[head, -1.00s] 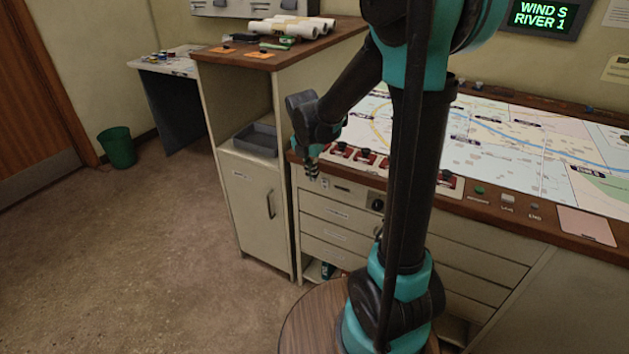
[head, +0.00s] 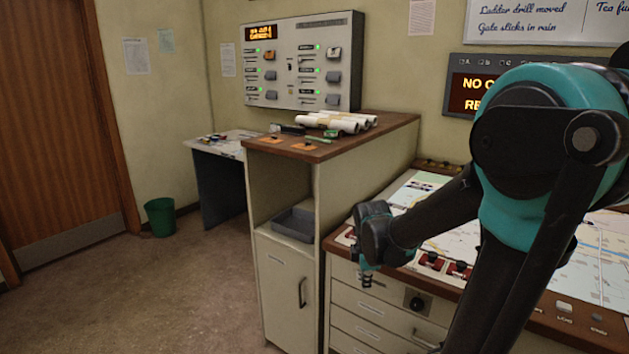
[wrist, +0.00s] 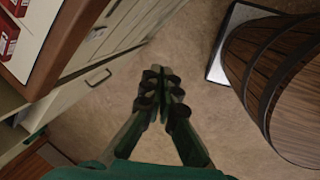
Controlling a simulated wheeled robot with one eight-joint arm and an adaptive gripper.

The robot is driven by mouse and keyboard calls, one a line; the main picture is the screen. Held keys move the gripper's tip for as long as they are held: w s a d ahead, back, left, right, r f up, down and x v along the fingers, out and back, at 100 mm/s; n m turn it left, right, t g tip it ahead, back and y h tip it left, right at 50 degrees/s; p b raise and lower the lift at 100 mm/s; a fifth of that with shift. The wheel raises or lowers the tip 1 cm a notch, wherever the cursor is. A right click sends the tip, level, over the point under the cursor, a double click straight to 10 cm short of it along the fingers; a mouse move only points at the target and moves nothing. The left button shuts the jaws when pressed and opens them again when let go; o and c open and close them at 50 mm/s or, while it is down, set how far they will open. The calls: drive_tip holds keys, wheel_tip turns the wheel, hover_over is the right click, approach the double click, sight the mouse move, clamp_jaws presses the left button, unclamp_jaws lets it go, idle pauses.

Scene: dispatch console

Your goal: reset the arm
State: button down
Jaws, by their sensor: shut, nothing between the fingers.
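My gripper (head: 367,281) hangs at the end of my bent arm, in front of the map console's (head: 441,284) left front edge, pointing down. In the wrist view the two fingers of my gripper (wrist: 161,76) meet at the tips over bare floor. They are shut with nothing between them. My black and teal arm covers much of the right side of the head view and hides part of the console.
A cabinet (head: 284,297) with a grey tray (head: 293,224) on its shelf stands left of the console; paper rolls (head: 340,122) lie on top. A green bin (head: 160,217) stands near the door (head: 58,130). The floor (head: 180,300) at left is clear.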

drive_tip(key=s+d+f+m, duration=0.2)
drive_tip(key=s+m, duration=0.4)
drive_tip(key=m, duration=0.3)
drive_tip(key=s+d+f+m+t, duration=0.1)
drive_tip(key=s+d+f+m, duration=0.1)
drive_tip(key=s+m, duration=0.3)
drive_tip(key=m, duration=0.3)
drive_tip(key=shift+s+m+t+y, duration=0.3)
drive_tip(key=shift+s+m, duration=0.05)
drive_tip(key=shift+m, duration=0.05)
